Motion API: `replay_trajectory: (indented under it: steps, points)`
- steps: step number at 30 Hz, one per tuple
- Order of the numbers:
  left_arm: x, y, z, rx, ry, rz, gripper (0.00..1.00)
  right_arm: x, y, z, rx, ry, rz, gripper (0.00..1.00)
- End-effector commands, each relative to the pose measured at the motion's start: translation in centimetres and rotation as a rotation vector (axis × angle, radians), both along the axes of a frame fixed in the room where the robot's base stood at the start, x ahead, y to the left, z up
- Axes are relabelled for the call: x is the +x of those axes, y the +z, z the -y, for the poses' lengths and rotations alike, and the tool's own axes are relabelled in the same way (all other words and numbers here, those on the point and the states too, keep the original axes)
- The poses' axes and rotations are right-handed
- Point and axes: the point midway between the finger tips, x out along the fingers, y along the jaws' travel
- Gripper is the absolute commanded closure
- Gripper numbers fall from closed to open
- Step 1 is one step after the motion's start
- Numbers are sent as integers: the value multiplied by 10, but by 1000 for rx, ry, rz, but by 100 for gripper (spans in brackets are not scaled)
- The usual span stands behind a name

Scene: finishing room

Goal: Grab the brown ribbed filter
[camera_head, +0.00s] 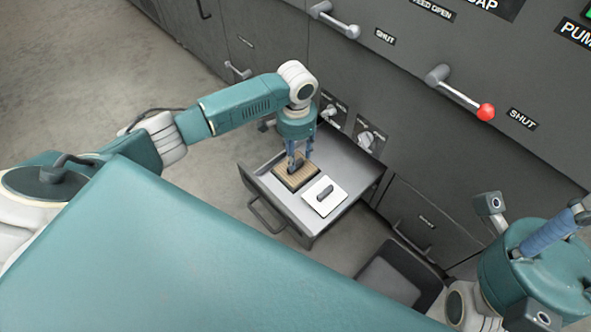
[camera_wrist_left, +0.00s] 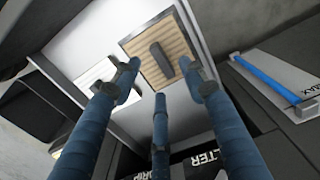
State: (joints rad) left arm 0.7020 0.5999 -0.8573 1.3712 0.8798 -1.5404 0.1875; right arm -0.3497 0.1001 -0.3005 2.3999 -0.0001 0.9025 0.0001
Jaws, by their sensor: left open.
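The brown ribbed filter (camera_head: 289,181) lies flat in an open grey drawer (camera_head: 343,160), with a dark frame and dark handle bar on top. My left gripper (camera_head: 299,158) points down just above it. In the left wrist view the ribbed filter (camera_wrist_left: 181,41) shows between and beyond the three spread blue fingers (camera_wrist_left: 160,85). They are open, and the handle is not gripped. A white filter plate (camera_head: 338,197) with a grey handle lies beside it in the drawer. My right gripper (camera_head: 550,234) is at the right edge, partly cut off, away from the drawer.
A grey cabinet (camera_head: 440,150) rises behind the drawer, with levers, including one with a red knob (camera_head: 486,112). Small knobs sit above the drawer. A dark open bin (camera_head: 392,280) stands to the right. Concrete floor (camera_head: 80,70) is clear at the left.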

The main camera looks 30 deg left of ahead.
Motion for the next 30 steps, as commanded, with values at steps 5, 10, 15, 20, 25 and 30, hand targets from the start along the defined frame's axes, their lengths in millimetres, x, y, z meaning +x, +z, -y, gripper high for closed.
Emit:
replay_trajectory:
  steps: [5,10,15,20,25,30]
  points:
    - [-3,-31,0,0,1,-1,57,0,-25,0,0,0,-1,75]
    - [-3,-50,0,1,1,0,57,1,-25,-1,-2,-1,24,75]
    - [-3,-48,0,1,0,0,57,2,-22,-1,-4,-1,23,75]
    - [-3,-48,0,1,0,0,79,2,-22,-1,-4,-1,23,75]
    - [-3,-48,0,1,0,0,100,2,-22,-1,-4,-1,23,75]
    - [-2,-48,0,1,0,1,100,2,-22,-1,-3,-1,23,75]
